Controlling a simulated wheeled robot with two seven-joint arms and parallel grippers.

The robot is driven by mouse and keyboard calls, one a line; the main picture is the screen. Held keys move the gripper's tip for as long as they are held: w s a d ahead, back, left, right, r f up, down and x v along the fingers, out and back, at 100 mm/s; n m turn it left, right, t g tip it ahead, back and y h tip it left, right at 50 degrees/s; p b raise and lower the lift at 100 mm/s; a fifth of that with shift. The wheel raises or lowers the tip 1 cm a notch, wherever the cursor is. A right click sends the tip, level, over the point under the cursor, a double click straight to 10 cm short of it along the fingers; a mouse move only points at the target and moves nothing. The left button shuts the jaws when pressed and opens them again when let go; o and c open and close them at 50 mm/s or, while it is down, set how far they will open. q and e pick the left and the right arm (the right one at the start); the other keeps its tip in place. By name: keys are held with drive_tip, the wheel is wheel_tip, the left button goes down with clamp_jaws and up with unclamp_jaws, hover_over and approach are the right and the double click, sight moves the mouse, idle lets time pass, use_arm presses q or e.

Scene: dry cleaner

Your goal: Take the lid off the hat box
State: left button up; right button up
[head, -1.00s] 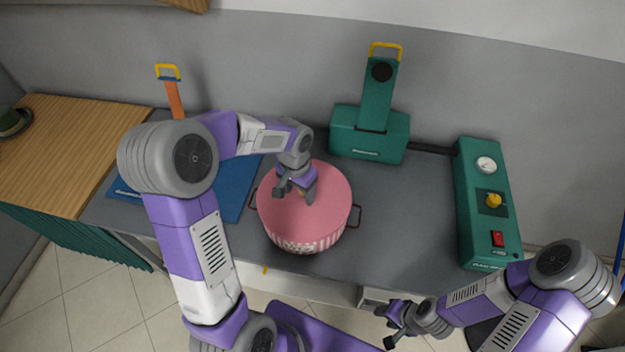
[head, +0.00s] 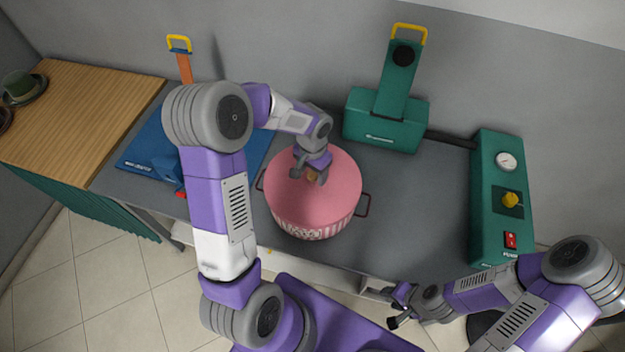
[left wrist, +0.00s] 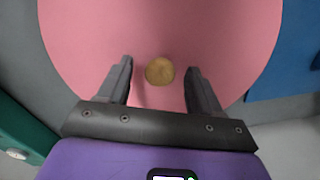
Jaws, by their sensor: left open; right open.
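The pink round hat box (head: 318,228) with a striped side stands on the grey worktop. Its flat pink lid (head: 335,192) is on top, and a small round tan knob (head: 313,175) sits at the lid's middle. My left gripper (head: 310,178) is open above the lid, at the knob. In the left wrist view the knob (left wrist: 160,71) lies between and just beyond the tips of the open fingers (left wrist: 159,72), with no finger touching it there. The lid (left wrist: 215,35) fills most of that view. My right gripper (head: 392,308) is open and empty, low in front of the worktop's edge.
A green press (head: 385,120) with a yellow handle stands behind the box. A green control unit (head: 490,190) is at the right. A blue board (head: 150,150) lies at the left, partly behind my left arm. Grey worktop (head: 425,200) is clear right of the box.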

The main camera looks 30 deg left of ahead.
use_arm(q)
drive_tip(key=shift+c, duration=0.3)
drive_tip(key=shift+w, duration=0.1)
drive_tip(key=c, duration=1.1)
